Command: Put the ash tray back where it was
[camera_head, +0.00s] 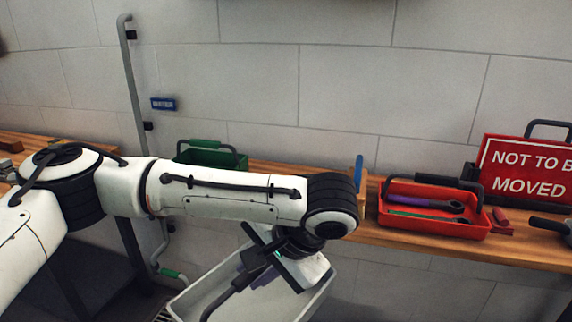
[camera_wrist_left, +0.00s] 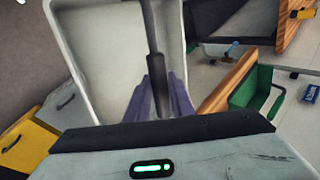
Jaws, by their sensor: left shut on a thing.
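The ash tray (camera_head: 318,298) is a pale grey, deep, open tray at the bottom middle of the head view, in front of the bench and lower than its top. It also fills the upper left of the left wrist view (camera_wrist_left: 88,45). Its dark bar handle (camera_wrist_left: 153,30) runs between my fingers. My left gripper (camera_head: 258,281) is shut on this handle, with its purple fingers on either side of the grip in the left wrist view (camera_wrist_left: 159,95). My arm and gripper hide part of the tray. My right gripper is not in view.
A wooden bench (camera_head: 400,233) runs along the wall. On it are a green box (camera_head: 212,158), a red tool tray (camera_head: 432,222) and a red "not to be moved" sign (camera_head: 522,168). A grey upright pipe (camera_head: 132,75) stands at the left. A yellow box (camera_wrist_left: 28,142) shows in the wrist view.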

